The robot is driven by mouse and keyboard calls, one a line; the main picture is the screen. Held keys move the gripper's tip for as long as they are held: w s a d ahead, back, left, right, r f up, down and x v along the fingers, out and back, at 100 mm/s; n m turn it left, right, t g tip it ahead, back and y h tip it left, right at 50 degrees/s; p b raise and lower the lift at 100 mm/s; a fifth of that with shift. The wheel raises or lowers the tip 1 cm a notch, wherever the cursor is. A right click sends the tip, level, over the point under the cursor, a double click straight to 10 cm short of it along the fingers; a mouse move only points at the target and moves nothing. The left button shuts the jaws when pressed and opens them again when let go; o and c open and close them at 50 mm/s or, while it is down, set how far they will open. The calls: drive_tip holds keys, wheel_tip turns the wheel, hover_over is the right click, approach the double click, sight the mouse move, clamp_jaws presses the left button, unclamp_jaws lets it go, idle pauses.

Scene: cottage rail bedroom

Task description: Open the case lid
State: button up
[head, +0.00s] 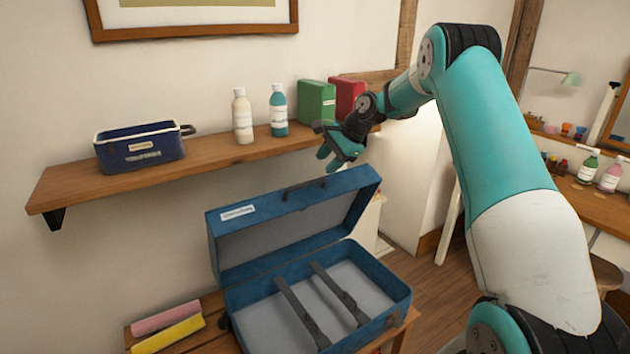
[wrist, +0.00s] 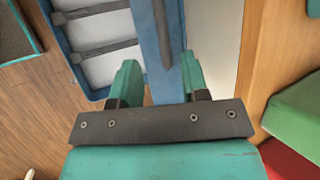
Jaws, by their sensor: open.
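The blue case (head: 397,298) stands on a low wooden table with its lid (head: 290,218) raised and tilted back. The grey lining and two dark straps inside the base show. A dark handle is on the lid's upper edge. My gripper (head: 340,158) is above the lid's upper right edge, near the shelf. In the wrist view my gripper (wrist: 158,80) is open, with the lid's blue edge (wrist: 158,40) showing between and beyond the fingers. Nothing shows held. I cannot tell whether a finger touches the lid. The case base (wrist: 98,40) lies beyond, to the left.
A wall shelf (head: 75,190) holds a navy bin (head: 140,147), a white bottle (head: 242,115), a teal bottle (head: 278,110), and green (head: 317,102) and red boxes (head: 350,97) close to my gripper. Pink (head: 165,318) and yellow rolls (head: 168,335) lie left of the case.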

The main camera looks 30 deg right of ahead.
drive_tip(key=v, duration=0.7)
